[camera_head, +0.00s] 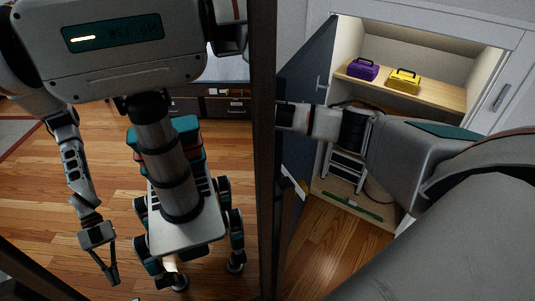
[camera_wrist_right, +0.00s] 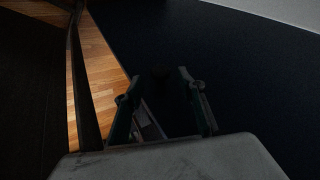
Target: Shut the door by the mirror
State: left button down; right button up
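The dark blue door (camera_head: 307,75) stands open at the left side of a lit closet. The tall mirror fills the left of the head view, its dark frame (camera_head: 264,150) just left of the door. My right arm reaches across the opening, its end by the door and the mirror frame; the fingertips are unclear there. In the right wrist view, my right gripper (camera_wrist_right: 160,88) is open and empty, with the dark door face (camera_wrist_right: 245,65) in front; contact cannot be told. My left gripper shows only as a reflection, low at the left; its opening is unclear.
The closet shelf (camera_head: 440,96) holds a purple box (camera_head: 362,69) and a yellow box (camera_head: 403,80). A small white step ladder (camera_head: 346,172) and a green strip (camera_head: 351,206) are on the closet floor. Wooden floor (camera_head: 335,245) lies in front.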

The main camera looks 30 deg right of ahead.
jog(key=shift+x, duration=1.45)
grip_shut()
